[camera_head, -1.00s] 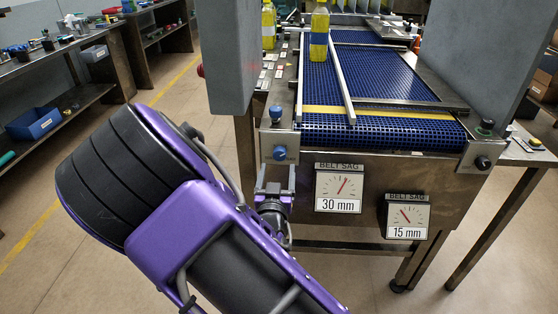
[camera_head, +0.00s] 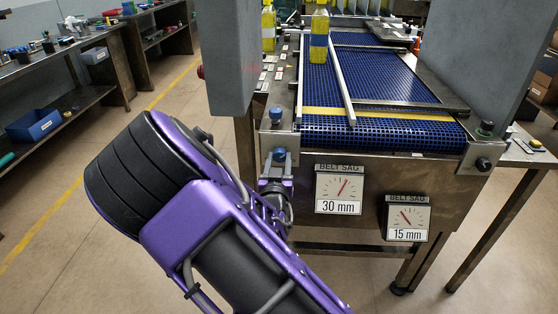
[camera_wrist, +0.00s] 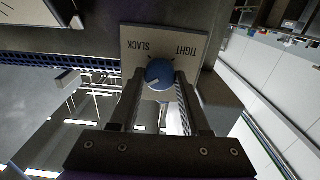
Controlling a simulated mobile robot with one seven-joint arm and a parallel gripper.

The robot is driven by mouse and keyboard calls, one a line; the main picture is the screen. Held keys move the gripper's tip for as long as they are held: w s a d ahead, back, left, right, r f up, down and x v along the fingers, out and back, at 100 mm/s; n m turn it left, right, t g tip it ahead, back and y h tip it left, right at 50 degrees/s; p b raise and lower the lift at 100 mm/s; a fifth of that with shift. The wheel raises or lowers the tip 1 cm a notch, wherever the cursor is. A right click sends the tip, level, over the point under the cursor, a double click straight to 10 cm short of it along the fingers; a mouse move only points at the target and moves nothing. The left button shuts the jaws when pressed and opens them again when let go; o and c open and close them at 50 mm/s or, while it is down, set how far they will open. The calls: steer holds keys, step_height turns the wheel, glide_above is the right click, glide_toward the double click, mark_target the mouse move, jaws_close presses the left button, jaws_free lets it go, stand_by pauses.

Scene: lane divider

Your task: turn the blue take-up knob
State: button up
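The blue take-up knob (camera_wrist: 159,72) is on a plate (camera_wrist: 191,45) marked SLACK and TIGHT, upside down in the wrist view. A white mark on the knob points to the lower left, on the SLACK side. My gripper (camera_wrist: 161,78) is open, with one finger on each side of the knob; contact is not clear. In the head view the knob (camera_head: 279,153) is at the conveyor's left front corner, partly covered by my gripper (camera_head: 278,163). The left belt sag gauge (camera_head: 339,189) reads 30 mm; the right gauge (camera_head: 407,218) reads 15 mm.
A second blue knob (camera_head: 277,114) stands on top of the same corner. A black knob (camera_head: 483,164) is at the right corner. A grey post (camera_head: 230,60) rises at the left. Bottles (camera_head: 319,40) stand by the lane divider (camera_head: 341,80) over the blue belt (camera_head: 380,75).

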jaws_close()
steer(key=shift+n, duration=0.5)
steer(key=n, duration=0.2)
steer(key=shift+n, duration=0.4)
steer(key=n+p, duration=0.1)
steer(key=n, duration=0.2)
steer(key=shift+n, duration=0.4)
steer(key=n+p, duration=0.1)
steer(key=n, duration=0.4)
steer(key=n+p, duration=0.1)
steer(key=n, duration=0.4)
steer(key=shift+f, duration=0.1)
